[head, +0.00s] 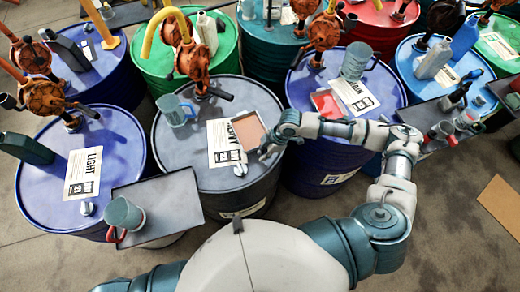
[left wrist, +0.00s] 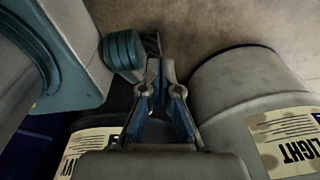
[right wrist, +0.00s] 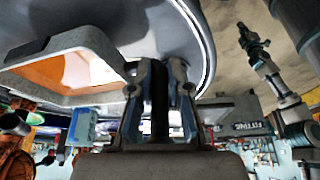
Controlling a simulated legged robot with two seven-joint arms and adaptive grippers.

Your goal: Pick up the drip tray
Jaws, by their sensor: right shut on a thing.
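The drip tray (head: 248,131) is a shallow square tray with a brownish inside and pale rim, at the right side of the grey drum's top in the head view. My right gripper (head: 266,152) is at its near right edge. In the right wrist view the tray's pale rim (right wrist: 108,50) and orange inside run up to the fingers (right wrist: 160,80), which are shut on the tray. I cannot tell whether the tray rests on the lid or is slightly raised.
The grey drum (head: 185,150) also bears a label sheet and a grey-blue mug (head: 175,110). A blue drum with a red tray (head: 326,103) stands to its right. A side shelf with a red-handled mug (head: 124,215) is at front left. Hand pumps stand behind.

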